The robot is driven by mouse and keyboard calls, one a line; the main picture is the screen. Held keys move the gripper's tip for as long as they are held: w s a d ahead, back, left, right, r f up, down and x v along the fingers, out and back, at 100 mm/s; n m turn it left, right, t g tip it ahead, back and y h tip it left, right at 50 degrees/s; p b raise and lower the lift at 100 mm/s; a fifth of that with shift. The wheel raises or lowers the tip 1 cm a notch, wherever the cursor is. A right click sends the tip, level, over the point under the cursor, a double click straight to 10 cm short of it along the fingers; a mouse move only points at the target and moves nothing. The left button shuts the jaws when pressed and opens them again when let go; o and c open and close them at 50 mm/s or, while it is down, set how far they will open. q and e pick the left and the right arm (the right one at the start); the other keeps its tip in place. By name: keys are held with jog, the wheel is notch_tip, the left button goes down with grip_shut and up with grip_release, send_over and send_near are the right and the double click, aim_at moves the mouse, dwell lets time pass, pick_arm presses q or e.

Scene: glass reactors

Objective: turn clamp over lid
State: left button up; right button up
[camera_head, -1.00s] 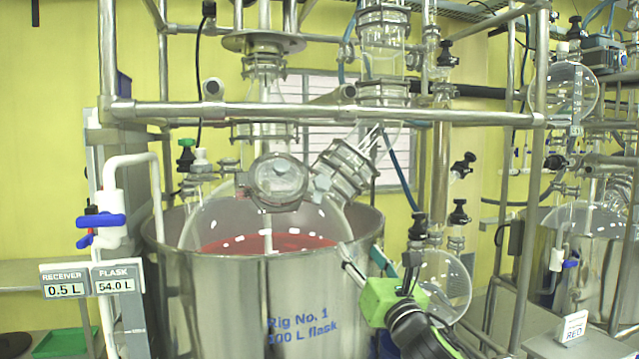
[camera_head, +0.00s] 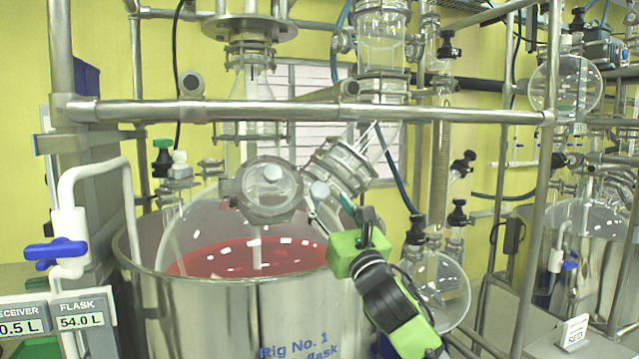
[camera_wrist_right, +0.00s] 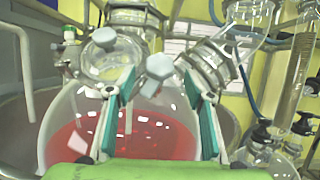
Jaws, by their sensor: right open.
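The round glass lid (camera_head: 270,188) sits on the front opening of the large flask (camera_head: 215,235), which holds red liquid. It shows at upper left in the right wrist view (camera_wrist_right: 112,54). A grey clamp knob (camera_head: 319,190) is at the lid's right edge; in the wrist view the knob (camera_wrist_right: 158,68) lies between and just beyond my fingertips. My right gripper (camera_head: 331,207), with a green body, is open and comes up from the lower right to the clamp. In the wrist view its teal-padded fingers (camera_wrist_right: 157,88) stand apart; contact with the knob cannot be told. My left gripper is not in view.
A steel vessel (camera_head: 230,310) surrounds the flask. A horizontal frame bar (camera_head: 300,111) crosses above the lid. A glass neck with a metal collar (camera_head: 340,167) is close to the right of the clamp. A smaller round glass vessel (camera_head: 436,290) hangs right of my gripper.

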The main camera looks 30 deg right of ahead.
aim_at(323, 198)
jog(key=p+x, duration=0.1)
jog(key=x, duration=0.4)
jog(key=shift+w+r+p, duration=0.1)
jog(key=shift+w+p, duration=0.15)
jog(key=shift+p, duration=0.05)
jog(key=shift+w+d, duration=0.1)
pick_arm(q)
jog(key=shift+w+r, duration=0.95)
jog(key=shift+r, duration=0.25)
pick_arm(e)
jog(key=c, duration=1.1)
